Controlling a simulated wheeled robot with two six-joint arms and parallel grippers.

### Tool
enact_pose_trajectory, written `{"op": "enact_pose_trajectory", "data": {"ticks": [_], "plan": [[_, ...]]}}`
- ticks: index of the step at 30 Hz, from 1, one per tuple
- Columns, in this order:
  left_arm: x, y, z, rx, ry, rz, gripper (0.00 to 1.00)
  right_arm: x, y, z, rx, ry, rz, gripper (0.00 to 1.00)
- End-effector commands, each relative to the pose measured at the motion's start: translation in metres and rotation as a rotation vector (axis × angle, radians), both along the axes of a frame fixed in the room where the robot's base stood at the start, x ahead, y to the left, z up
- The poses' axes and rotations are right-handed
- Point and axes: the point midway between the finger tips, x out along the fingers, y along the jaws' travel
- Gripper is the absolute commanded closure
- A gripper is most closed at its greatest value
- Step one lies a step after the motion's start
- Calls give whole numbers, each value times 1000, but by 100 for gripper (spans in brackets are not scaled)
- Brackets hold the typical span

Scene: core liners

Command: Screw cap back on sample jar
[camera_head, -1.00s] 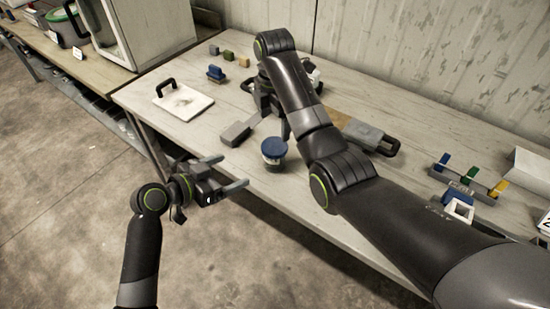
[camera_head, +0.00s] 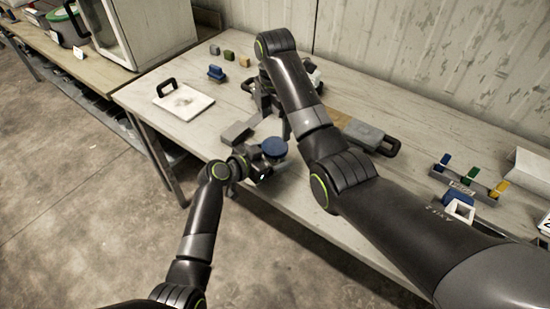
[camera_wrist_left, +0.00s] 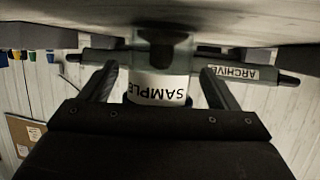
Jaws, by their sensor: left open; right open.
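The sample jar (camera_wrist_left: 157,88) stands on the table near its front edge, with a blue cap (camera_head: 273,147) over its top in the head view. I cannot tell whether the cap is threaded on. In the left wrist view the jar is upside down, with a white SAMPLE label and dark contents in clear glass. My left gripper (camera_head: 262,165) is open at the jar, with a finger on each side of it and gaps showing in the wrist view. My right gripper (camera_head: 270,105) points down behind the jar, open, largely hidden by its own arm.
A grey block (camera_head: 236,133) lies just left of the jar. A white board with a black handle (camera_head: 184,101) lies farther left. A rack with coloured tabs (camera_head: 468,184) stands at right.

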Motion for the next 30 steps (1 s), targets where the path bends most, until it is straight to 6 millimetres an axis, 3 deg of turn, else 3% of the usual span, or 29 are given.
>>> {"op": "enact_pose_trajectory", "data": {"ticks": [16,30], "plan": [[8,-9,-4,0,0,0,17,0,0,0,0,0,0,17],[8,-9,-4,0,0,0,79,0,0,0,0,0,0,17]]}}
